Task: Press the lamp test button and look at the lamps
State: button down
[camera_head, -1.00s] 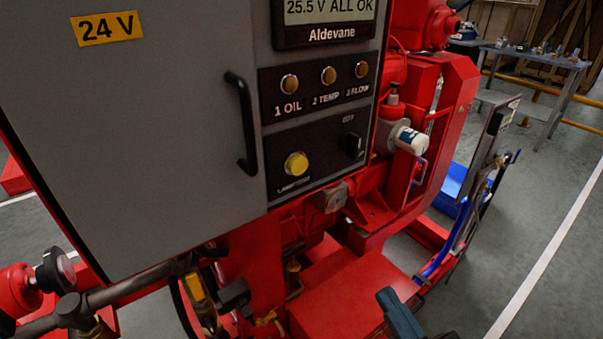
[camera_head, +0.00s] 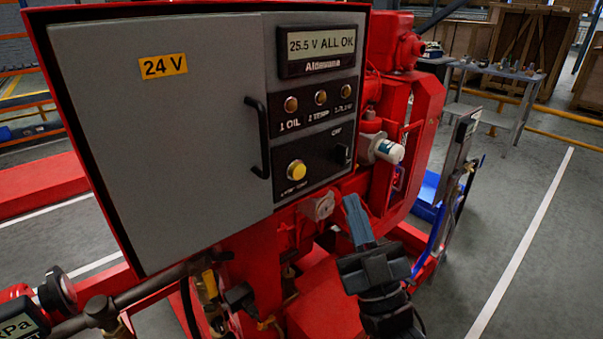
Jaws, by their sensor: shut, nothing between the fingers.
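The yellow lamp test button (camera_head: 297,170) sits on the lower black plate of the grey control panel; the label under it is blurred. Three lamps marked 1 OIL (camera_head: 291,104), 2 TEMP (camera_head: 321,98) and 3 FLOW (camera_head: 346,91) are in a row above it. They look dull amber-brown and none appears lit. The display (camera_head: 321,42) above reads 25.5 V ALL OK. My gripper (camera_head: 352,200) is shut and empty, pointing up, below and right of the button and apart from it. It hides part of the red machine behind.
A black door handle (camera_head: 258,137) stands out left of the button. A black switch (camera_head: 341,154) is to its right. A white-capped cylinder (camera_head: 388,151) juts out right of the panel. A pipe with a gauge (camera_head: 57,290) crosses the lower left.

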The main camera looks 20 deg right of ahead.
aim_at(298, 171)
jog(key=w+a+b, duration=0.2)
jog(key=w, duration=0.6)
jog(key=shift+w+a, duration=0.2)
jog(key=shift+a, duration=0.2)
dwell(2.0)
jog(key=shift+w+a+b, duration=0.1)
jog(key=shift+w+b, duration=0.3)
jog(key=shift+b, duration=0.05)
jog(key=shift+w+a+b, duration=0.15)
jog(key=shift+w+b, duration=0.15)
jog(key=shift+w, duration=0.1)
dwell(0.5)
dwell(0.4)
jog(key=shift+s+d, duration=0.25)
jog(key=shift+s, duration=0.6)
